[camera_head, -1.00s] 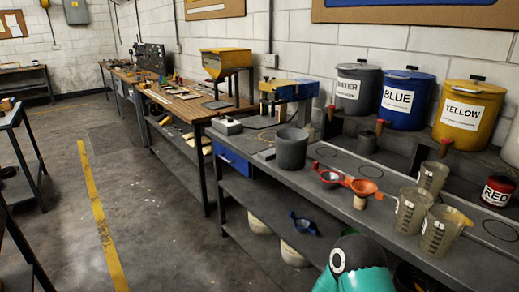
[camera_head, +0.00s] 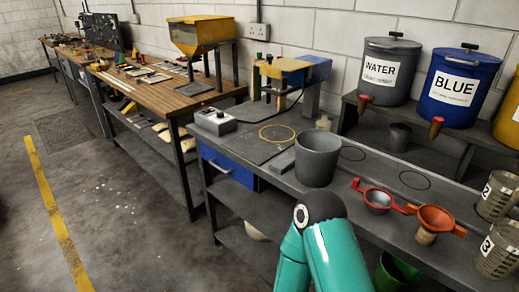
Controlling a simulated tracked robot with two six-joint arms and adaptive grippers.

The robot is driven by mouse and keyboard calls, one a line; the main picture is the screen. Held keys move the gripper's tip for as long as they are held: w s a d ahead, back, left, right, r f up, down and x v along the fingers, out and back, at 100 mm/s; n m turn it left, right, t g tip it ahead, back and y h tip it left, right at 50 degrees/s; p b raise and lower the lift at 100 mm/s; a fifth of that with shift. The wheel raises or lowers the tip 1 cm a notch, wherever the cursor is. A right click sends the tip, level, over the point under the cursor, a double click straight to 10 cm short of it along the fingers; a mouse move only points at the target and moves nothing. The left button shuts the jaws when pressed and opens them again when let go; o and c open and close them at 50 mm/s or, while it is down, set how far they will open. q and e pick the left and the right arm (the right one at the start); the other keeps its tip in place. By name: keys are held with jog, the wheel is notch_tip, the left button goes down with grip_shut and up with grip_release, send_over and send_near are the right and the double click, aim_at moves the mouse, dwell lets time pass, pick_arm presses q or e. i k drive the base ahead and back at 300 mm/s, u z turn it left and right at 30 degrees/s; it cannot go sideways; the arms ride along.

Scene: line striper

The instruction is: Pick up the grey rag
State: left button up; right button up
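I cannot pick out a grey rag for certain in the head view. A small grey flat-topped piece (camera_head: 283,162) lies on the bench against the left side of the grey bucket (camera_head: 317,158); its material is unclear. A flat dark grey piece (camera_head: 195,88) lies on the wooden table below the yellow hopper, also too small to identify. A teal link of one of my arms with a black joint rises at the bottom middle, in front of the bench. Neither gripper is in view.
The grey bench (camera_head: 262,195) holds a grey control box (camera_head: 215,121), a blue-and-yellow press (camera_head: 290,72), red (camera_head: 378,199) and orange (camera_head: 435,219) funnels and measuring cups (camera_head: 498,250). Water (camera_head: 390,75) and blue (camera_head: 458,90) drums stand behind. The floor at left is clear.

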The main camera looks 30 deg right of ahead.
aim_at(284, 163)
jog(key=u, duration=0.05)
jog(key=i, duration=0.95)
jog(key=u, duration=3.9)
jog(key=i, duration=0.6)
jog(key=u, duration=5.75)
